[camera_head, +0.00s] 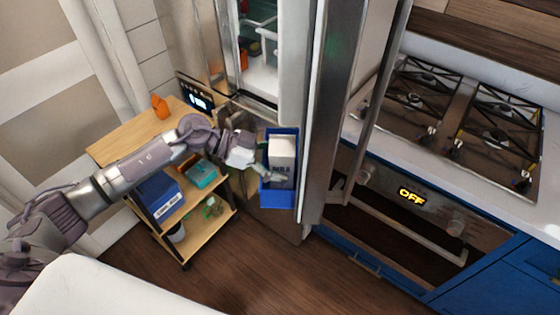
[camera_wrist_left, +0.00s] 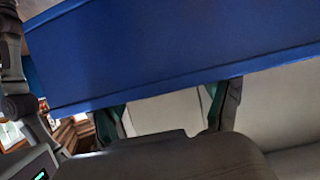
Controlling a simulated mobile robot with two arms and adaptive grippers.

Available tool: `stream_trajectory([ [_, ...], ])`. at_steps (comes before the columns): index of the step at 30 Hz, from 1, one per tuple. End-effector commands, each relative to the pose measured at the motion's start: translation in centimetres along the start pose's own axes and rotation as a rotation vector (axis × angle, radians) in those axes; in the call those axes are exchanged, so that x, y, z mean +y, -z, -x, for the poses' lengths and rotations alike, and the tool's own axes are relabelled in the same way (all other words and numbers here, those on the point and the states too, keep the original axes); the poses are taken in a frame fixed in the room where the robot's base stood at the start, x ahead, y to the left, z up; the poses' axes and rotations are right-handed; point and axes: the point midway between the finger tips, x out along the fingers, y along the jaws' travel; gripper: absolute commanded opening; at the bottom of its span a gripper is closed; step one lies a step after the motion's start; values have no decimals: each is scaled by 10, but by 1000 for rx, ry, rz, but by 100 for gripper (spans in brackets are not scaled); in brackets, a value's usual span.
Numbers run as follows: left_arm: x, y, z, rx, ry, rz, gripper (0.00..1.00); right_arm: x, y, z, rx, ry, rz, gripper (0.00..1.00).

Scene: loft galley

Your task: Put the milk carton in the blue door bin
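The milk carton (camera_head: 282,150) is white with a dark printed label. It stands roughly upright within the blue door bin (camera_head: 279,198) on the open fridge door; its base is hidden. My left gripper (camera_head: 262,166) reaches in from the left at the carton, with one finger across its lower front. In the left wrist view the bin's blue wall (camera_wrist_left: 170,50) fills the upper part. Below it the left gripper's two fingers (camera_wrist_left: 166,112) stand apart with a pale surface between them, which looks like the carton gripped. My right gripper is out of view.
The fridge door (camera_head: 322,110) stands open beside the bin. A wooden cart (camera_head: 130,140) with an orange figure (camera_head: 160,106), a blue box (camera_head: 160,195) and a teal container (camera_head: 201,174) is under my left arm. The stove (camera_head: 450,120) is at right.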

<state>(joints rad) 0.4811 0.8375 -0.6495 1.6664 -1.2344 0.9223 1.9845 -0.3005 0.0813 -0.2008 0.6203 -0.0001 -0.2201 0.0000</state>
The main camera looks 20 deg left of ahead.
Motion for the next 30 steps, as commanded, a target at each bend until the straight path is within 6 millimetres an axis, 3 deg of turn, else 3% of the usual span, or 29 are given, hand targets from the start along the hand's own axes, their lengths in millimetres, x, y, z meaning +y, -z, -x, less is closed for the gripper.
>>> stream_trajectory([
  [10, 0, 2, 1, 0, 1, -1, 85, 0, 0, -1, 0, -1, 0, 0],
  [13, -1, 0, 10, -3, 3, -1, 85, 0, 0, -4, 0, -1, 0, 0],
  [24, -1, -2, 84, -5, 4, 0, 85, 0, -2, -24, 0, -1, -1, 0],
  [30, 0, 0, 113, -2, 2, 0, 85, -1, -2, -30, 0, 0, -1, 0],
])
